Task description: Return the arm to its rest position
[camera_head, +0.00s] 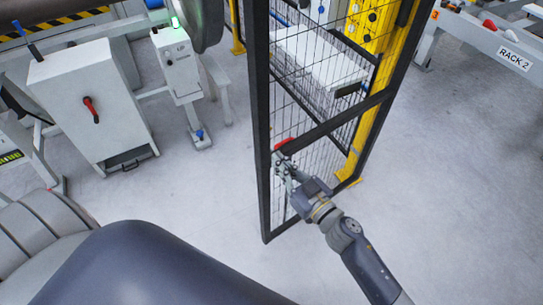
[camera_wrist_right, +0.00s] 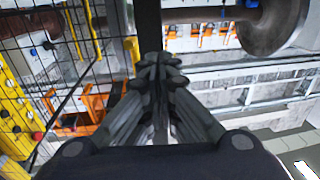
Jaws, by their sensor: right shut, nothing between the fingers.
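My right gripper (camera_head: 285,168) is in front of the black mesh gate, close to a small red part (camera_head: 283,143) on the gate's frame. In the head view I cannot tell whether it touches the gate. In the right wrist view my right gripper (camera_wrist_right: 160,65) has its fingers together with nothing between them. A dark upright bar (camera_wrist_right: 148,28) stands right beyond the fingertips. My right arm (camera_head: 352,243) comes in from the lower right. My left gripper is not in view.
The mesh gate (camera_head: 266,120) stands mid-picture beside a yellow post (camera_head: 372,115). A grey cabinet with a red handle (camera_head: 90,105) and a control box with a green light (camera_head: 176,60) stand at left. A rack marked RACK 2 (camera_head: 490,40) is at upper right. The floor at right (camera_head: 450,170) is clear.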

